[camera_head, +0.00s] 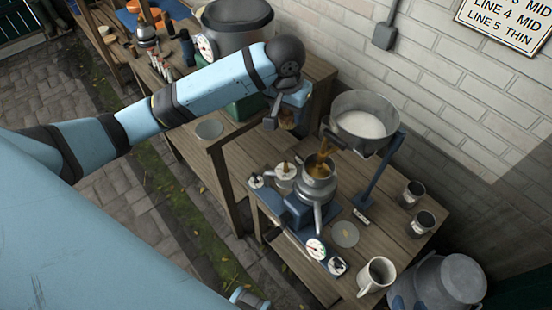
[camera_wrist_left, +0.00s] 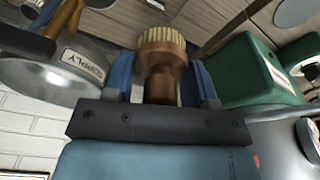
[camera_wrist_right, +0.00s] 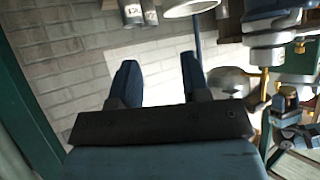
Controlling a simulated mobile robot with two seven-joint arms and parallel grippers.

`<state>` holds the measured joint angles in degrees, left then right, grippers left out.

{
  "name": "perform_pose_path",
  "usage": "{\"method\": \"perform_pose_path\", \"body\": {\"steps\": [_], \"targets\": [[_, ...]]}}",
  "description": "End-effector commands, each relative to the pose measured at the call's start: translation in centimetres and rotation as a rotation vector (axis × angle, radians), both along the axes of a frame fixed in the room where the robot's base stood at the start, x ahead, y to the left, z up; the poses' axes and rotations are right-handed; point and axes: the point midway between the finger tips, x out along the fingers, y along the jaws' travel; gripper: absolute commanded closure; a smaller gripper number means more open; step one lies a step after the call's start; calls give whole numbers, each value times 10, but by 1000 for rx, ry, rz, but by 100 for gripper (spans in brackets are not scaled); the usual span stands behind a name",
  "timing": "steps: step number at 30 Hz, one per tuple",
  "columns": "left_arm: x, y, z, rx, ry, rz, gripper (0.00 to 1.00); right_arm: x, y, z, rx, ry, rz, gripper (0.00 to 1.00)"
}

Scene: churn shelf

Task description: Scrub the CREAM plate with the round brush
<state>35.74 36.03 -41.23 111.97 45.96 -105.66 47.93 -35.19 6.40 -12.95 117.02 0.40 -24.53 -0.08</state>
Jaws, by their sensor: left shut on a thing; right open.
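My left gripper (camera_wrist_left: 163,78) is shut on the round brush (camera_wrist_left: 160,40), which has a copper-brown handle and pale bristles. The bristles point away from the jaws. In the head view my left gripper (camera_head: 282,112) is over the back of the workbench, left of the metal supply bowl. My right gripper (camera_wrist_right: 155,80) is open and empty, with wall and bench beyond it. A small round dial and a dark-and-white plate (camera_head: 338,265) are on the front of the blue separator base (camera_head: 300,212). I cannot read CREAM on any plate.
The supply bowl (camera_head: 364,122) stands on a blue post beside the separator (camera_head: 318,180). A green box (camera_wrist_left: 255,75) is near my left gripper. Two dark jars (camera_head: 417,207) and a mug (camera_head: 376,275) stand at the right. A brick wall (camera_head: 440,80) closes the back.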

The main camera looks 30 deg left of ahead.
Motion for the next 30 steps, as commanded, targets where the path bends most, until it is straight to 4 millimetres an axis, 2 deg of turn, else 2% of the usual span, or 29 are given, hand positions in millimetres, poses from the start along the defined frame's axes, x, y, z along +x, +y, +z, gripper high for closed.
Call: {"method": "perform_pose_path", "body": {"steps": [1,5,8,11,12,16,18,21,30], "targets": [[7,-1,-33,-2,-2,1,68,1,0,-31,0,-5,3,57],[31,0,-71,-2,1,35,68,1,0,-53,-4,-4,15,57],[61,6,-106,-3,8,125,68,0,1,-53,-5,-1,24,57],[86,19,-157,-2,15,255,68,-2,3,-42,-2,0,29,57],[92,25,-180,-1,17,304,68,-2,4,-38,0,1,29,57],[94,41,-237,0,11,402,68,-3,4,-36,0,4,28,57],[90,46,-256,0,10,432,68,-5,3,-38,-2,10,27,57],[84,51,-276,1,8,460,68,-6,1,-39,-6,18,24,57],[78,56,-300,1,2,481,68,-6,-3,-46,-9,22,18,57]]}}
